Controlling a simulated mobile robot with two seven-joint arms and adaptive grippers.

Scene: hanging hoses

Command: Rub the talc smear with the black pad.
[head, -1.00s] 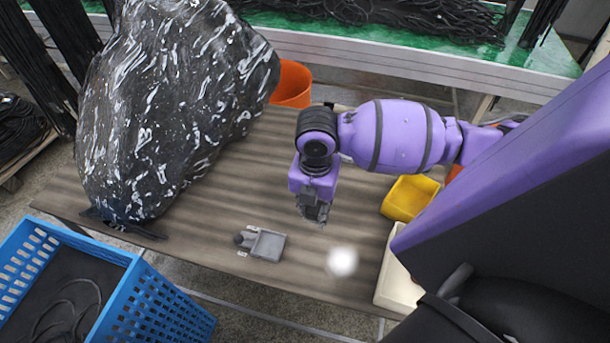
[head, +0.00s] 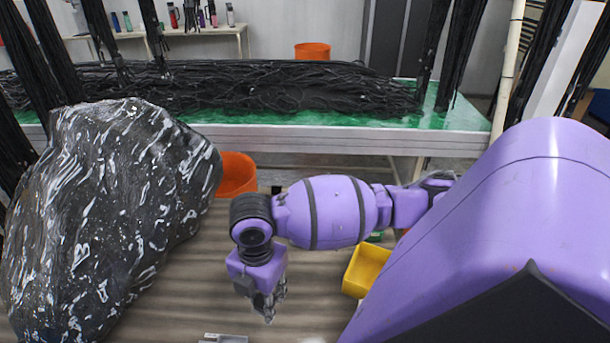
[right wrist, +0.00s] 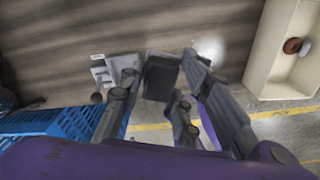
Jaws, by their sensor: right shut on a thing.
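The black pad (right wrist: 160,76) sits between the two fingers of my right gripper (right wrist: 163,78) in the right wrist view, and the gripper is shut on it. The talc smear (right wrist: 209,47) is a soft white spot on the brown wooden table, just beyond and to the right of the pad in that view. The pad looks apart from the smear, though its height above the table is hard to tell. In the head view my right gripper (head: 268,303) points down over the table, and the pad is not clear there. My left gripper is not in view.
A grey holder (right wrist: 103,70) lies left of the pad. A cream tray (right wrist: 258,72) with small objects is at the right, a blue crate (right wrist: 50,128) at lower left. A large black-and-white mass (head: 105,215), an orange bucket (head: 236,174) and a yellow bin (head: 366,270) surround the arm.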

